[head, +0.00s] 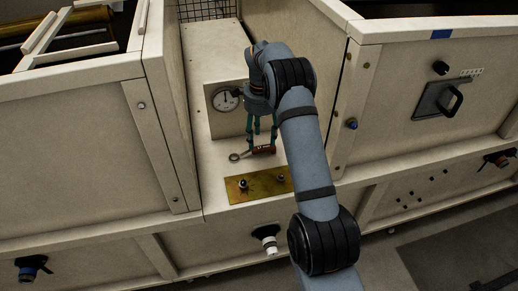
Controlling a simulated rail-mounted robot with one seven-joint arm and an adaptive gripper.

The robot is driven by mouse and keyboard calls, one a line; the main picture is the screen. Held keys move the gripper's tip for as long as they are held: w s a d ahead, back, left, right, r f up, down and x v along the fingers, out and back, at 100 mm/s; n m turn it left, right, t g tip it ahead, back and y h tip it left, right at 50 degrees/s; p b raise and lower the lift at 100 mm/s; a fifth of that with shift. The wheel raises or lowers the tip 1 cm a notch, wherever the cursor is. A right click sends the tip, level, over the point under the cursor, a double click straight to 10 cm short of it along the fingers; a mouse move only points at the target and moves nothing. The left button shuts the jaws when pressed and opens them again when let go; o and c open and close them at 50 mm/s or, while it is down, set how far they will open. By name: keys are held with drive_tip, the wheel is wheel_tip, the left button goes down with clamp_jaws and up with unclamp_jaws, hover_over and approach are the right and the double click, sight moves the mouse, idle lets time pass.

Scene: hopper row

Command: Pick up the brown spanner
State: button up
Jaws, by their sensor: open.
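The brown spanner (263,151) lies on the pale ledge in the recess between the hoppers. Its grey ring end (235,157) points left and its brown part is at the right. My gripper (262,146) reaches down over the brown part with its teal fingers apart, one on the left and one on the right. The fingertips are close to the spanner. I cannot tell whether they touch it. My arm hides part of the ledge to the right.
A box with a round dial gauge (226,99) stands just behind. A brass plate (258,184) with two small knobs lies in front on the ledge. The left hopper (75,145) and right hopper (400,125) wall in the recess. A white-tipped nozzle (268,241) sticks out below.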

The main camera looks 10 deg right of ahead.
sight(261, 149)
drive_tip(key=f, duration=0.4)
drive_tip(key=w+f, duration=0.1)
drive_tip(key=f, duration=0.2)
drive_tip(key=shift+d+f, duration=0.1)
drive_tip(key=shift+c, duration=0.4)
drive_tip(key=c, duration=1.1)
clamp_jaws()
wheel_tip(261, 149, up, 10)
drive_tip(key=shift+r+p, duration=0.1)
drive_tip(key=shift+p, duration=0.55)
